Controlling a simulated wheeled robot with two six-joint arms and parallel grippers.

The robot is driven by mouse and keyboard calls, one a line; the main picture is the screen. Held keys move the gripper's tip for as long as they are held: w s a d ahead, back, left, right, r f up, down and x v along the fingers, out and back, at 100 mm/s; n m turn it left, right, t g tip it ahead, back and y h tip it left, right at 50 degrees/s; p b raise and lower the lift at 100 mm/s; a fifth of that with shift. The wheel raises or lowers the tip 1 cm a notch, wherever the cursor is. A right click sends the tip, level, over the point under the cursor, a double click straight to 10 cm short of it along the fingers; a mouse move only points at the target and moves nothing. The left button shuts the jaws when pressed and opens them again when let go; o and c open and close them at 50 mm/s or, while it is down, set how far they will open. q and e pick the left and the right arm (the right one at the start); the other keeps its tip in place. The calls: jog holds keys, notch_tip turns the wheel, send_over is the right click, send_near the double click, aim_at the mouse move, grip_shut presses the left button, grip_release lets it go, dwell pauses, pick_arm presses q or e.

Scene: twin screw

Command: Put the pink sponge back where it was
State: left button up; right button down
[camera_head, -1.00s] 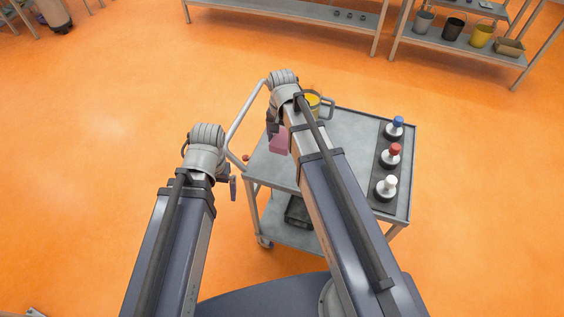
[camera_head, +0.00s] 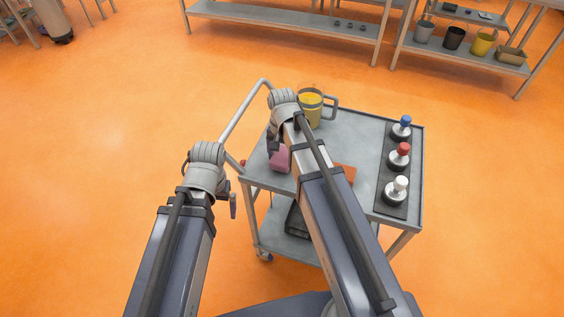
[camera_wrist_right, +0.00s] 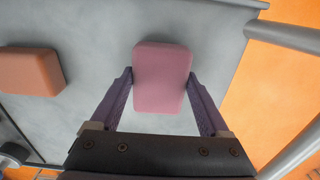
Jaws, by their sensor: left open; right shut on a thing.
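The pink sponge (camera_head: 280,158) is between the fingers of my right gripper (camera_head: 273,148), over the left part of the cart's grey top. In the right wrist view the sponge (camera_wrist_right: 162,78) sits between the two fingertips of the right gripper (camera_wrist_right: 162,90), which is shut on it. I cannot tell whether its underside touches the cart top. My left gripper (camera_head: 232,205) is open and empty, left of the cart and apart from it; its fingers are small in view.
The cart top (camera_head: 350,140) holds a yellow-filled jug (camera_head: 311,108), an orange-brown block (camera_head: 345,172), also in the wrist view (camera_wrist_right: 30,72), and a dark strip with blue, red and white-topped items (camera_head: 399,157). A cart handle rail (camera_head: 243,112) rises at left. Shelves (camera_head: 290,20) stand behind.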

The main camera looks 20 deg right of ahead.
aim_at(282, 156)
jog(key=shift+f, duration=0.6)
pick_arm(q)
jog(key=shift+f, duration=0.45)
pick_arm(e)
jog(key=shift+r, duration=0.15)
pick_arm(q)
jog(key=shift+f, duration=0.1)
pick_arm(e)
grip_release()
pick_arm(q)
notch_tip(282, 156, up, 12)
jog(key=p, duration=1.2)
pick_arm(e)
notch_tip(282, 156, up, 12)
